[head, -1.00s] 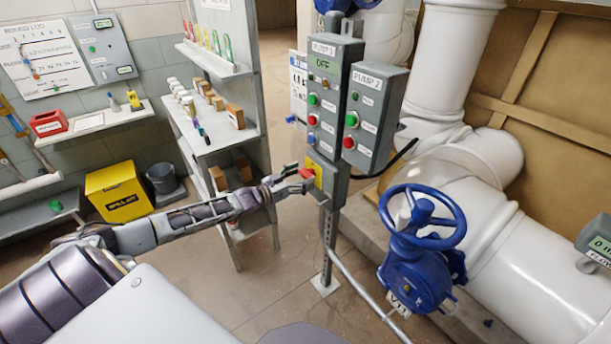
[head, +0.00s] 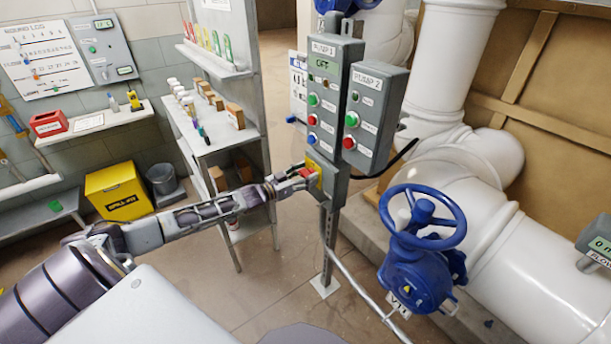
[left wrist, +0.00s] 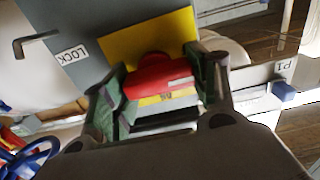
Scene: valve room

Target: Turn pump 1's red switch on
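The pump 1 box (head: 332,85) stands on a post and its display reads OFF. The red switch (head: 306,172) sits on a yellow plate (head: 315,181) low on this box. My left gripper (head: 297,176) is at the switch. In the left wrist view the red switch (left wrist: 158,78) lies between the two fingers of the gripper (left wrist: 163,95), in front of the yellow plate (left wrist: 130,45). The fingers stand on either side of it; whether they touch it is hard to tell. My right gripper is not in view.
The pump 2 box (head: 373,115) is mounted right beside pump 1. A blue valve wheel (head: 422,217) and large white pipes (head: 455,170) are at the right. A shelf unit (head: 225,130) stands behind my left arm. The floor between is clear.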

